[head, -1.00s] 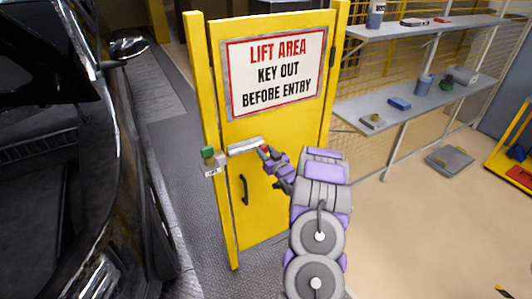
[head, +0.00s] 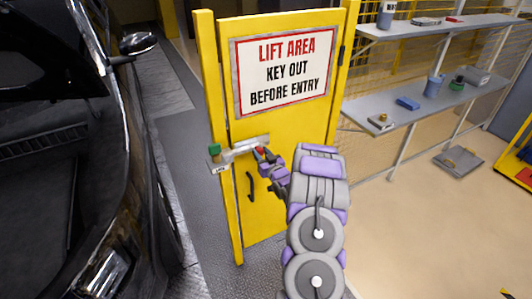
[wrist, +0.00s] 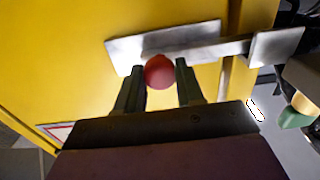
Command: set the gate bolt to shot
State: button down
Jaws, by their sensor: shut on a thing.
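The bolt (head: 246,146) is a grey metal bar on a pale backing plate, mounted on the yellow gate (head: 285,180). Its red knob (wrist: 159,72) sits between the fingers of my gripper (wrist: 160,88), which is shut on it. In the wrist view the bar (wrist: 215,49) runs across the gap at the gate's edge and meets a metal keeper (wrist: 276,46) on the post side. Whether its tip is inside the keeper is hard to tell. In the head view my gripper (head: 262,155) partly hides the knob.
A green-topped fitting (head: 214,150) stands on the yellow post beside the bolt; it also shows in the wrist view (wrist: 294,118). A black handle (head: 250,186) is below. A dark car (head: 90,190) is at left, shelves (head: 420,100) at right.

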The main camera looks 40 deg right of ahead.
jog(key=shift+a, duration=0.15)
jog(key=c, duration=1.1)
grip_release()
jog(key=o, duration=0.4)
jog(key=shift+a+r, duration=0.1)
jog(key=shift+a, duration=0.1)
jog(key=shift+d, duration=0.15)
jog(key=shift+s, duration=0.35)
jog(key=p+v, duration=0.1)
jog(key=v, duration=0.7)
jog(key=p+v, duration=0.1)
jog(key=v, duration=0.7)
jog(key=shift+s+a, duration=0.25)
jog(key=shift+a, duration=0.05)
jog(key=shift+w, duration=0.1)
